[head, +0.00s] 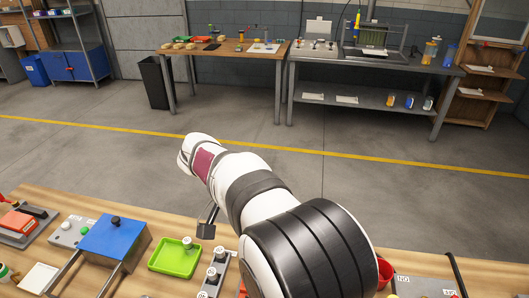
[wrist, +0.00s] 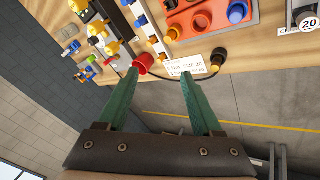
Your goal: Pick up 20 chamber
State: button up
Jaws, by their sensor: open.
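My gripper (wrist: 162,72) is open in the wrist view, its two green fingers apart with nothing held between them. A round white tag marked "20" (wrist: 308,24) shows at the upper right edge of the wrist view, cut off by the frame. In the head view my arm hides much of the bench's middle, and I cannot make out the fingers.
A red cup (wrist: 147,65) is close to the left fingertip. A black cord ends in a black and yellow piece (wrist: 215,62). In the head view, a green tray (head: 160,261) and blue box (head: 113,238) stand left of my arm.

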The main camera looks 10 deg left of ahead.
jog(key=w+a+f+t+h, duration=0.15)
jog(key=a+f, duration=0.25)
jog(key=a, duration=0.5)
jog(key=m+t, duration=0.2)
jog(key=t, duration=0.5)
send_near(221, 255)
jog(key=shift+g+h, duration=0.25)
jog(key=x, duration=0.4)
jog(key=w+x, duration=0.1)
jog(key=x, duration=0.3)
jog(key=a+x, duration=0.1)
jog(key=x, duration=0.4)
jog(key=shift+w+r, duration=0.25)
jog(key=shift+r, duration=0.1)
grip_shut()
